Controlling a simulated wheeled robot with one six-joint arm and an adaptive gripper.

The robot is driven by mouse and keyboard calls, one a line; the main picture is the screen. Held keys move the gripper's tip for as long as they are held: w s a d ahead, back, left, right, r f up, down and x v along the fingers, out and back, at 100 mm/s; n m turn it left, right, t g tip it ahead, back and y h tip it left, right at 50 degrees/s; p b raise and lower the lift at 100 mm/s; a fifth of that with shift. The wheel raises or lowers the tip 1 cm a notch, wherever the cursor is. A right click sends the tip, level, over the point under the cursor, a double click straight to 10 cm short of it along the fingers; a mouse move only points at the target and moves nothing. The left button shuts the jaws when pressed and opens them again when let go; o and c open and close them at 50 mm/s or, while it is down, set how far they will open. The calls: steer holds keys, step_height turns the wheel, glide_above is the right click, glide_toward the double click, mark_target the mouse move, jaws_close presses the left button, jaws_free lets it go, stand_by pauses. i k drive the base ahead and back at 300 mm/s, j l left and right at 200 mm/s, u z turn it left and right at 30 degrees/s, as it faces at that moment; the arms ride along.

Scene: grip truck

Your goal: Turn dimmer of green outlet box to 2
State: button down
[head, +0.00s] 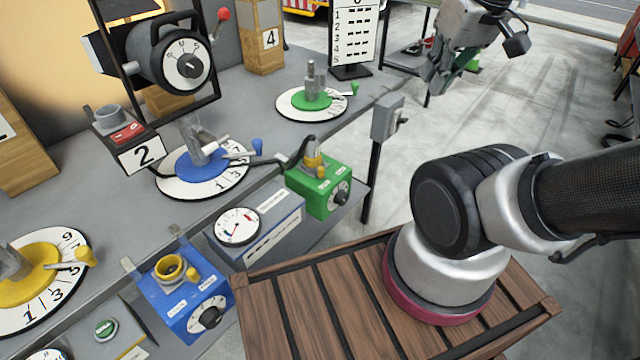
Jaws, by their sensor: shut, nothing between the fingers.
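The green outlet box (320,188) hangs at the front edge of the grey workbench, right of the middle of its length. Its dimmer (341,193) is a black knob on a white round dial on the front face. The dial numbers are too small to read, so I cannot tell its setting. A yellow plug with a black cable (313,160) sits on top of the box. My gripper (440,78) is at the upper right, shut and empty, pointing down, well apart from the green box and behind it in the picture.
A blue outlet box (186,297) with a similar dial stands at the lower left. A meter box (255,222) sits between the two. A grey switch box (388,118) stands on a post right of the bench. Open concrete floor lies at the right.

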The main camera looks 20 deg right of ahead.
mark_target(341, 197)
steer(key=k+j+z, duration=0.1)
steer(key=z, duration=0.35)
steer(key=k+j+z, duration=0.1)
steer(key=z, duration=0.3)
steer(key=k+j+z, duration=0.15)
steer(key=z, duration=0.3)
steer(key=k+j+u, duration=0.3)
steer(key=j+u, duration=0.1)
steer(key=u, duration=0.25)
steer(key=k+j+u, duration=0.1)
steer(key=u, duration=0.3)
